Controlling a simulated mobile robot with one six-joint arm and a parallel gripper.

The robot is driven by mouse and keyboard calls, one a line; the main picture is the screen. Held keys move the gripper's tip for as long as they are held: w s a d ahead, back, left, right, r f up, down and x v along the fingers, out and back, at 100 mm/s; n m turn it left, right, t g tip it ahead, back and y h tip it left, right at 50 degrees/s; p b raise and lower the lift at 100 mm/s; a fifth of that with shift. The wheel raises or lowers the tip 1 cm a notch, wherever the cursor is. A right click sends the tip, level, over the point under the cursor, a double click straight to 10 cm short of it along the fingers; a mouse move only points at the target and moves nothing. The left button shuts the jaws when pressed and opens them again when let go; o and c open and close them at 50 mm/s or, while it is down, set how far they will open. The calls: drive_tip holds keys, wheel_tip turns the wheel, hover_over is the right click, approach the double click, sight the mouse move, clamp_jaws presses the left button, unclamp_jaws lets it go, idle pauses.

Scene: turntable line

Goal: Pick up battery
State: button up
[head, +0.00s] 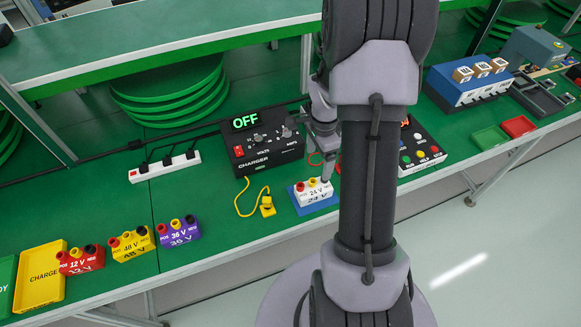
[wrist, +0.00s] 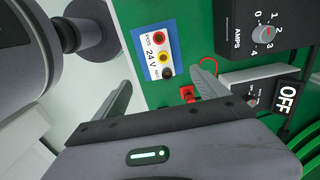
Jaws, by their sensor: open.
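A white 24 V battery (head: 313,192) with red, yellow and black terminals sits on a blue pad (head: 318,207) in front of the charger. In the wrist view the battery (wrist: 157,55) lies just beyond the fingertips, on the blue pad (wrist: 142,36). My gripper (head: 325,170) is above and close to this battery, partly hidden behind my arm. In the wrist view my gripper (wrist: 168,76) is open, with nothing between its fingers. A purple 36 V battery (head: 179,231), a yellow 48 V battery (head: 131,245) and a red 12 V battery (head: 81,261) stand in a row at left.
The black charger (head: 262,148) reads OFF behind the battery. A yellow clip (head: 267,206) on a cable lies left of the pad, and a red clip (wrist: 187,93) lies close to my fingers. A white power strip (head: 165,167) and yellow tray (head: 40,277) are at left.

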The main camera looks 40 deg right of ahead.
sight(314, 184)
wheel_tip(314, 184, down, 10)
drive_tip(key=b, duration=0.2)
drive_tip(key=shift+s+r+b, duration=0.15)
drive_tip(key=shift+r+b, duration=0.05)
drive_tip(key=shift+b, duration=0.15)
drive_tip(key=f, duration=0.2)
drive_tip(key=f+b, duration=0.1)
drive_tip(key=f, duration=0.1)
drive_tip(key=f+b, duration=0.1)
drive_tip(key=f, duration=0.1)
drive_tip(key=shift+a, duration=0.3)
drive_tip(key=shift+r, duration=0.2)
clamp_jaws()
